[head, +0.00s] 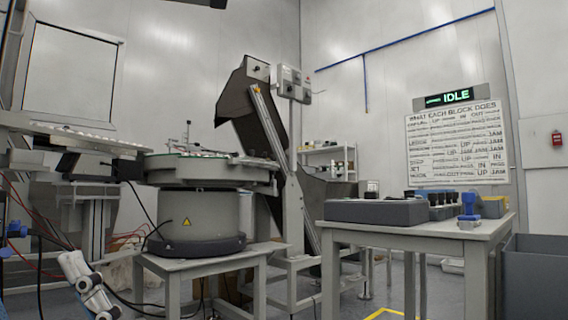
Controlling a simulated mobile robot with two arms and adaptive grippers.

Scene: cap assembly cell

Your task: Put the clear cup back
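I cannot make out a clear cup anywhere in the head view. A grey table (420,236) stands at the right. On it lies a dark grey block or tray (376,212), with a row of small dark items with blue tops (445,204) behind it. Whether any of these is the cup is too small to tell.
A round bowl feeder (200,219) stands on a low grey stand (205,259) at left centre. A blue tool-like object (468,208) stands on the right table's far end. A dark bin (535,275) is beside that table. Cables hang at lower left.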

